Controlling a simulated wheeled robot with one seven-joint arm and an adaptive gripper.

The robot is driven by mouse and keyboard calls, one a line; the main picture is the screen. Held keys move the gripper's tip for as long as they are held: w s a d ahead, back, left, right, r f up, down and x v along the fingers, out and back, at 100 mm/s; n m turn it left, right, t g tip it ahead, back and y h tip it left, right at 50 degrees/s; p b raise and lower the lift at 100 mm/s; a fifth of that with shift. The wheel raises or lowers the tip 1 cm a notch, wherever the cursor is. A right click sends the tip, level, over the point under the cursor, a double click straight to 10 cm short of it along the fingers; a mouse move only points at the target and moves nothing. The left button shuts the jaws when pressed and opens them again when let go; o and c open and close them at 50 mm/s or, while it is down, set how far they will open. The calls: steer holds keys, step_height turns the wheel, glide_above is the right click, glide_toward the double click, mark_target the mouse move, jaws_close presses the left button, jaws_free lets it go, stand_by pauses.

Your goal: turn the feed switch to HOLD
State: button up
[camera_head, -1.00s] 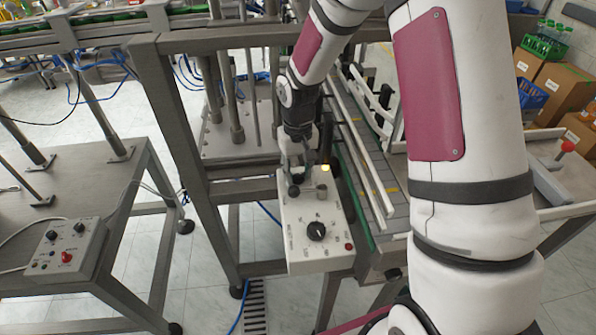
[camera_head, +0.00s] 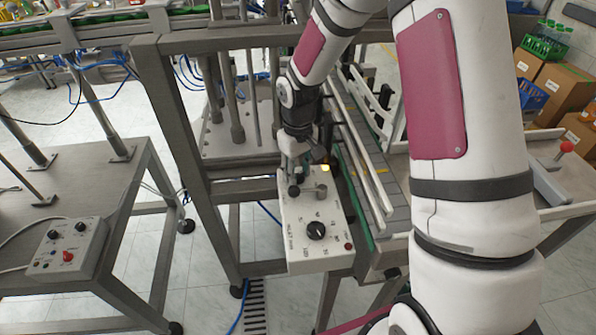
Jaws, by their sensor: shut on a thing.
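A short grey metal post (camera_head: 321,192) stands just right of the fingers. A black round dial (camera_head: 316,231) with marks around it sits lower on the face, apart from my gripper.
A lit yellow lamp (camera_head: 326,168) is at the box's upper right and a small red button (camera_head: 348,246) at its lower right. Another control box (camera_head: 66,248) with a red knob sits on the left table. The conveyor (camera_head: 370,170) runs close on the right.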

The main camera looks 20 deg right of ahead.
mark_target(298, 175)
steer(key=o, duration=1.2)
steer(key=shift+c, duration=0.2)
step_height(298, 175, up, 12)
steer(key=s+r+m+t, duration=0.2)
steer(key=s+r+t, duration=0.1)
steer(key=s+r, duration=1)
steer(key=s+r+m+t, duration=0.2)
steer(key=s+r, duration=0.2)
steer(key=s, duration=0.7)
steer(key=shift+s+d+t, duration=0.15)
steer(key=shift+s+t, duration=0.15)
